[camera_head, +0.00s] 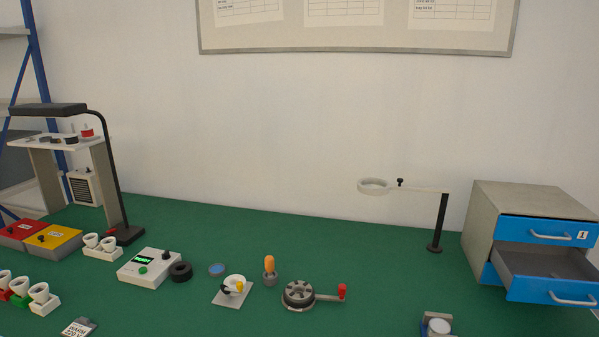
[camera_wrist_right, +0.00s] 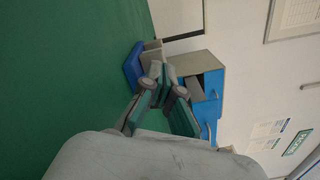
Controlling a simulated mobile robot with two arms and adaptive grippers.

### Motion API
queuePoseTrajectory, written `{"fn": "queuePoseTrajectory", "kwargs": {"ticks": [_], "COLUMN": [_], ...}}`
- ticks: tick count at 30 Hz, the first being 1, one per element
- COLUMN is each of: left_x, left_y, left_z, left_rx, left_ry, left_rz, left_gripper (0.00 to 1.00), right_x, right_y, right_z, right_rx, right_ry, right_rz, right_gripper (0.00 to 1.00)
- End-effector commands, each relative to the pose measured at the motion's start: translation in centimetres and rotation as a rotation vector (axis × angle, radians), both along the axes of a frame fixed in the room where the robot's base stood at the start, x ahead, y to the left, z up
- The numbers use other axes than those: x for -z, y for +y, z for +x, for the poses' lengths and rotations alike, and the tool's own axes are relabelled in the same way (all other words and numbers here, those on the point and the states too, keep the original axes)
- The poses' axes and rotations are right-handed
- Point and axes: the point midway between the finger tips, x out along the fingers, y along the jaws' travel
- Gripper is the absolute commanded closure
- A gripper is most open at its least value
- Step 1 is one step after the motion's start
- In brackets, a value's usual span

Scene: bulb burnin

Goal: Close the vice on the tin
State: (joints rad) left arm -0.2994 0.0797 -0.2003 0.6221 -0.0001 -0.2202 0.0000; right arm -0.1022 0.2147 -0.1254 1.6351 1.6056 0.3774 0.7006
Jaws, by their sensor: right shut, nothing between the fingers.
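The vice (camera_head: 425,322) stands at the front right of the green bench, cut off by the bottom edge of the head view. It has a blue body and grey jaws. The tin (camera_head: 439,326), with a pale round top, sits at the vice between grey parts; whether the jaws touch it I cannot tell. In the right wrist view the blue vice (camera_wrist_right: 132,66) lies just beyond my right gripper (camera_wrist_right: 162,74), which is shut and empty. The fingers hide part of the vice there, and I cannot make out the tin. My left gripper is in neither view.
A drawer cabinet (camera_head: 490,212) with an open blue drawer (camera_head: 550,292) stands right of the vice. A magnifier stand (camera_head: 440,222) rises behind it. A round grey fixture with a red-knobbed crank (camera_head: 299,294) lies to the left. The bench (camera_head: 380,270) between is clear.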

Motion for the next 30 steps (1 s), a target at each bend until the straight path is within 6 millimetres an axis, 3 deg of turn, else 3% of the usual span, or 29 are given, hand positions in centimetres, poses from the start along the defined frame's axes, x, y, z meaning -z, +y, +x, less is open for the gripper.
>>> {"fn": "queuePoseTrajectory", "kwargs": {"ticks": [20,30], "left_x": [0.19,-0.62], "left_y": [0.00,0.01], "left_z": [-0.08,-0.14], "left_rx": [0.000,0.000], "left_ry": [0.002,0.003], "left_rz": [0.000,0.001], "left_gripper": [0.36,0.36], "right_x": [0.36,0.12], "right_y": [-0.80,-1.06], "right_z": [-0.22,-0.30], "right_rx": [0.006,0.010], "right_ry": [0.003,0.003], "right_rz": [-0.001,0.000], "right_gripper": [1.00,1.00]}}
